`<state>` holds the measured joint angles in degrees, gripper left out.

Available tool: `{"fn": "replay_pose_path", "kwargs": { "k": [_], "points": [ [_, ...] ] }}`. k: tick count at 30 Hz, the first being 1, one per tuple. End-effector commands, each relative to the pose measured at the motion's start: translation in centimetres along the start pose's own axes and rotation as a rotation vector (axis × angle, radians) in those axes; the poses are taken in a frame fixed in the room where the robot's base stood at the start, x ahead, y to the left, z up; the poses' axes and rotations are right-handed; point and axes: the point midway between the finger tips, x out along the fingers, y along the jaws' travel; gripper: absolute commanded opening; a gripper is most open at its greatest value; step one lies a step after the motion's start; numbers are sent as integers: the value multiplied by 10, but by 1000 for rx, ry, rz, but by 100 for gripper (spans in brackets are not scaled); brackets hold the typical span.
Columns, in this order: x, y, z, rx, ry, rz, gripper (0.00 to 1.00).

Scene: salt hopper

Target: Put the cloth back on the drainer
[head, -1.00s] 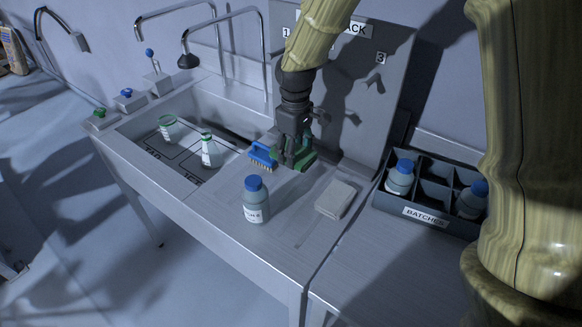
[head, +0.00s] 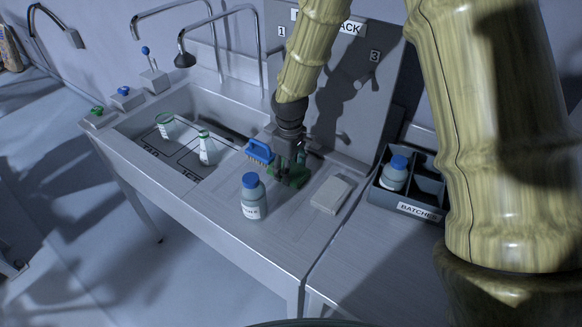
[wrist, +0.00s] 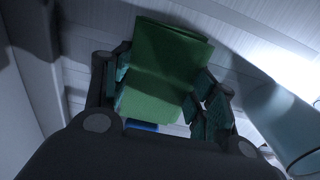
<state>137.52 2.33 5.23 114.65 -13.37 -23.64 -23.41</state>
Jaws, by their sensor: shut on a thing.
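A green folded cloth (wrist: 165,65) is between the fingers of my gripper (wrist: 160,95) in the wrist view, and the jaws are shut on it. In the head view my gripper (head: 288,172) is low over the ribbed drainer (head: 285,210), right of the sink, with the green cloth (head: 297,177) at its fingertips. I cannot tell whether the cloth touches the drainer. Part of the cloth is hidden behind the gripper.
A blue brush (head: 259,151) lies just left of my gripper. A blue-capped bottle (head: 253,199) stands in front, and a pale block (head: 331,194) lies to the right. Two flasks (head: 207,150) stand in the sink. A batches crate (head: 405,203) holds a bottle at right.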

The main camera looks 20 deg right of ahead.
Motion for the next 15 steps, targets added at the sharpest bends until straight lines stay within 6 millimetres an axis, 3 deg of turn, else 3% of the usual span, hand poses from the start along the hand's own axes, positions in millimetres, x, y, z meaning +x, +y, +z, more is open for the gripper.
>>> {"fn": "replay_pose_path", "kwargs": {
  "k": [7, 8, 9, 11, 15],
  "points": [
    [3, 0, 0, 0, 0, 0, 31],
    [2, 0, 0, 0, 0, 0, 63],
    [2, 0, 0, 1, 0, 0, 70],
    [2, 0, 0, 1, 0, 0, 79],
    [2, 0, 0, 1, 0, 0, 79]
  ]
}}
